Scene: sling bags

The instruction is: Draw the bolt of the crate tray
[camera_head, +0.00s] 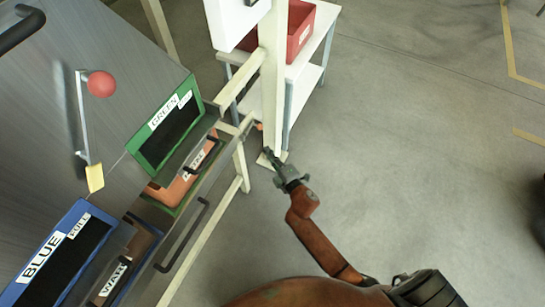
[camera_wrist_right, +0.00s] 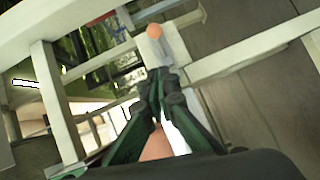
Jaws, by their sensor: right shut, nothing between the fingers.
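A small orange knob (camera_head: 258,126), which looks like the bolt's end, sits by the cream frame at the right end of the bench. In the right wrist view the knob (camera_wrist_right: 154,31) is on a pale bar beyond the fingertips. My right gripper (camera_head: 268,152) is just below and right of the knob in the head view. Its fingers (camera_wrist_right: 163,76) are shut, with nothing held, and appear apart from the knob. An orange bin (camera_head: 172,190) with a partly hidden label shows under the green-framed opening; I cannot tell which tray the bolt locks. My left gripper is not in view.
Cream posts and rails (camera_head: 273,80) stand close to my right gripper. A white shelf unit (camera_head: 318,50) with a red bin (camera_head: 300,28) is behind. Dark handles (camera_head: 183,236) stick out along the bench front. The floor (camera_head: 420,150) to the right is clear.

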